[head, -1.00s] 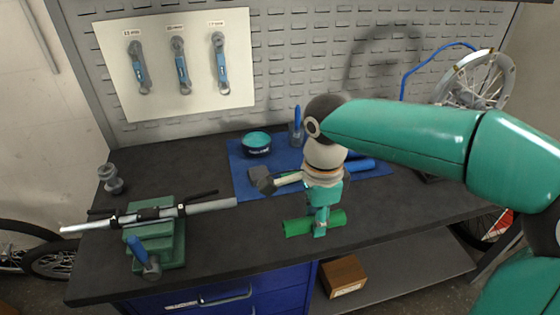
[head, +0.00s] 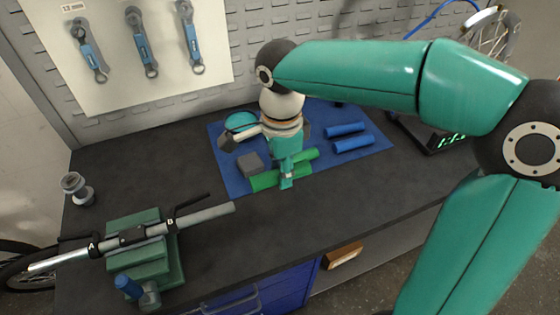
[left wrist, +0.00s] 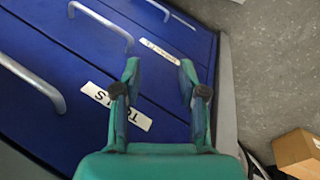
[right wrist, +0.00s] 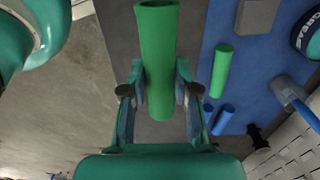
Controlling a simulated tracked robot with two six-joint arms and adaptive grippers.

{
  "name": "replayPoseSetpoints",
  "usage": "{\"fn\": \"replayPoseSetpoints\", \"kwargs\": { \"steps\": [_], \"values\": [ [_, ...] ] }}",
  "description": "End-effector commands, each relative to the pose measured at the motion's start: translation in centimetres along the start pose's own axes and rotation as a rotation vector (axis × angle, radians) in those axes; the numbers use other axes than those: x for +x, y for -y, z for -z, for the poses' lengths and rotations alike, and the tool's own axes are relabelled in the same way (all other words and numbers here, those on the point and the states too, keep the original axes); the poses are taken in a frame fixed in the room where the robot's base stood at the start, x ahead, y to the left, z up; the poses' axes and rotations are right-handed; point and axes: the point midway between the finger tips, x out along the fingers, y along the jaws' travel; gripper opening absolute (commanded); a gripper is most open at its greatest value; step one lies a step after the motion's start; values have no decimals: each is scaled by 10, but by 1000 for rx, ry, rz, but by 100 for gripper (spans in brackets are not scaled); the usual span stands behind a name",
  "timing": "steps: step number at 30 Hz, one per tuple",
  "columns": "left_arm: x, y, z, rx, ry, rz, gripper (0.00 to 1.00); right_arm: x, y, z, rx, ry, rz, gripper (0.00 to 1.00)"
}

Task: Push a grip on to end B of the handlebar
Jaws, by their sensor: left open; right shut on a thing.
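The silver handlebar (head: 150,231) lies in a green holder (head: 165,272) at the bench's left, marked A on its left part and B on its right. Its bare B end (head: 225,209) points right. My right gripper (head: 287,180) is shut on a green grip (head: 264,181), also seen in the right wrist view (right wrist: 157,40). The grip is held to the right of end B, apart from it in the picture. A second green grip (right wrist: 221,70) lies on the blue mat, partly behind my gripper in the head view. My left gripper (left wrist: 159,70) is open and empty before blue drawers.
The blue mat (head: 375,152) carries two blue grips (head: 352,143), a grey block (head: 250,163) and a teal tin (head: 240,121). A blue-handled clamp (head: 128,286) stands at the holder's front. Wrenches (head: 141,43) hang on the wall board. A cardboard box (left wrist: 297,152) is low down.

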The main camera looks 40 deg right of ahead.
Motion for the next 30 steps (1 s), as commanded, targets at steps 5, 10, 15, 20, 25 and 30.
{"fn": "replayPoseSetpoints", "kwargs": {
  "steps": [5,10,15,20,25,30],
  "values": [
    [0,0,0,0,1,0,42,0,-2,6,15,0,1,0],
    [0,0,0,0,1,0,47,0,-3,8,20,0,0,0],
    [1,0,0,0,1,0,47,1,-3,8,21,0,0,0],
    [5,2,0,0,0,0,47,6,-3,8,21,0,0,0],
    [12,4,0,0,0,0,47,15,-3,7,21,0,-1,0],
    [22,8,0,0,0,0,47,27,-3,6,21,0,-1,0]
  ]
}}
